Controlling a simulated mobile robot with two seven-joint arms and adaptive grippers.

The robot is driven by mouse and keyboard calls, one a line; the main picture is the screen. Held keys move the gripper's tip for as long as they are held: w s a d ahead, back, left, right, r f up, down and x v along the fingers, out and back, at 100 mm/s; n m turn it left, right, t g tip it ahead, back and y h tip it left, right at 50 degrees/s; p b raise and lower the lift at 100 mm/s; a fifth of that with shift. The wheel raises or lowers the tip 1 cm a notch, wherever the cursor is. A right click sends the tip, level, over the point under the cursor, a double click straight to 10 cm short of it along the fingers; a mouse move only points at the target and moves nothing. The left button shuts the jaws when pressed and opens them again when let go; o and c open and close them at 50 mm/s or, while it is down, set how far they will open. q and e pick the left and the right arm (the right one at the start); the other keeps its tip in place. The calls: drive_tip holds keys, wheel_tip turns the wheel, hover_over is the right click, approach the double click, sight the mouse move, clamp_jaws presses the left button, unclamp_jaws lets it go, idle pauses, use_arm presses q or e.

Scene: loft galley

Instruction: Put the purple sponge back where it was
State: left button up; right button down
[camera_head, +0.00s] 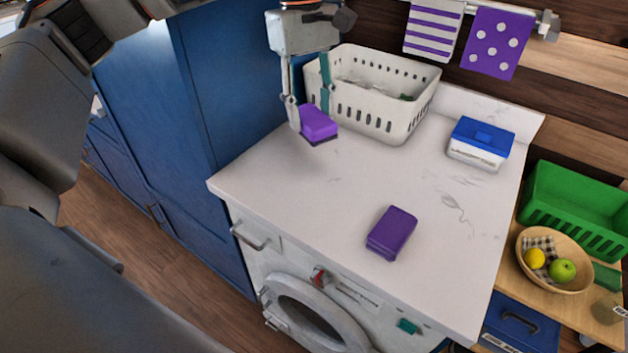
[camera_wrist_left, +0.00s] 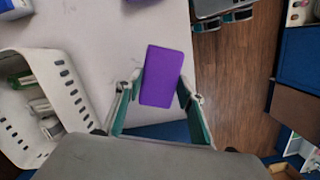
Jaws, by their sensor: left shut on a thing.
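My left gripper (camera_head: 309,108) is shut on a purple sponge (camera_head: 318,123), with a finger on either side of it. The sponge has a darker underside and is over the back left of the white counter, just in front of the white basket. I cannot tell whether it touches the counter. The wrist view shows the sponge (camera_wrist_left: 162,76) between the fingertips (camera_wrist_left: 159,87). A second, darker purple block (camera_head: 391,233) lies on the counter nearer the front edge, apart from the gripper.
The white basket (camera_head: 408,118) holds several items. A blue-lidded white box (camera_head: 475,155) stands at the counter's back right. The middle of the counter (camera_head: 355,185) is clear. A tall blue cabinet (camera_head: 235,75) borders the left. A fruit bowl (camera_head: 574,283) and green crate (camera_head: 540,207) are right.

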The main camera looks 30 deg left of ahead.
use_arm(q)
wheel_tip(320, 180, down, 18)
drive_tip(key=shift+f, duration=0.1)
idle(0.4)
drive_tip(key=o, duration=1)
drive_tip(key=r, duration=0.4)
drive_tip(key=a+r, duration=0.1)
drive_tip(key=r, duration=0.7)
drive_tip(key=shift+w+a, duration=0.25)
drive_tip(key=shift+w, duration=0.15)
drive_tip(key=shift+s, duration=0.1)
